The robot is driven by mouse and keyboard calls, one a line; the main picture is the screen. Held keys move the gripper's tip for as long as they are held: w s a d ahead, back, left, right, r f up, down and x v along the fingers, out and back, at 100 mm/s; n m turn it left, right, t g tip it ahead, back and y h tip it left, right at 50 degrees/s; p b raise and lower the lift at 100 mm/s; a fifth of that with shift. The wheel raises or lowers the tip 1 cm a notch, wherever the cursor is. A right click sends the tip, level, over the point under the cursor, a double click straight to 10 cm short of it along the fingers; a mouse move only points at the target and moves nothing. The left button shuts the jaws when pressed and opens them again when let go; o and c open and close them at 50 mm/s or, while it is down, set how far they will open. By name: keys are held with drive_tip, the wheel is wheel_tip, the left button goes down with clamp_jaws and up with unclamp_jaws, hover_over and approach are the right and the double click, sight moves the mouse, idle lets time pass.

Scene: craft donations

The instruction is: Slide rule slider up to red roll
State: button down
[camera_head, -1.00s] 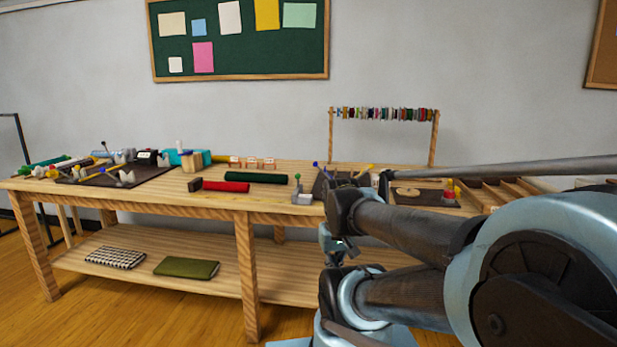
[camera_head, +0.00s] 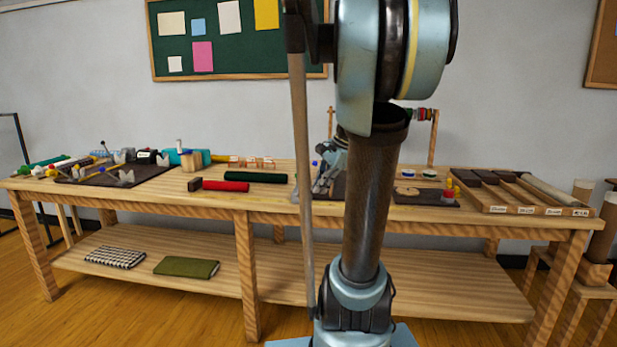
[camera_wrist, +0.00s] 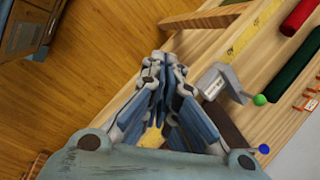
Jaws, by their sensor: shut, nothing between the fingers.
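The red roll (camera_head: 225,186) lies on the bench left of centre, and it also shows at the top right of the wrist view (camera_wrist: 301,17). A yellow rule (camera_wrist: 243,38) with dark marks lies along the bench's front edge.
A dark green roll (camera_head: 255,177) lies behind the red one. A dark block (camera_head: 195,184) is at the red roll's left end. A blue-knobbed item (camera_wrist: 264,149) is close to my gripper. Small labelled boxes (camera_head: 250,162) stand at the back. Wooden trays (camera_head: 530,196) are at right.

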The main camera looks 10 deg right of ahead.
drive_tip(key=w+d+r+m+y, duration=0.1)
drive_tip(key=w+d+r+m, duration=0.15)
drive_tip(key=w, duration=0.35)
drive_tip(key=w+d+r+m+t+y, duration=0.1)
drive_tip(key=w+d+m, duration=0.2)
drive_tip(key=w+m, duration=0.15)
drive_tip(key=w+d+r+m+y, duration=0.1)
drive_tip(key=w+d+r+m, duration=0.15)
drive_tip(key=w, duration=0.35)
drive_tip(key=x, duration=1)
drive_tip(key=shift+w+d+f, duration=0.3)
drive_tip(key=shift+w, duration=0.05)
drive_tip(key=shift+w+a+f, duration=0.1)
drive_tip(key=shift+w+a, duration=0.15)
drive_tip(key=shift+a, duration=0.25)
drive_tip(key=shift+w+a, duration=0.3)
drive_tip(key=shift+a, duration=0.2)
drive_tip(key=shift+w+a+f, duration=0.1)
drive_tip(key=shift+w+a, duration=0.25)
drive_tip(key=shift+a, duration=0.2)
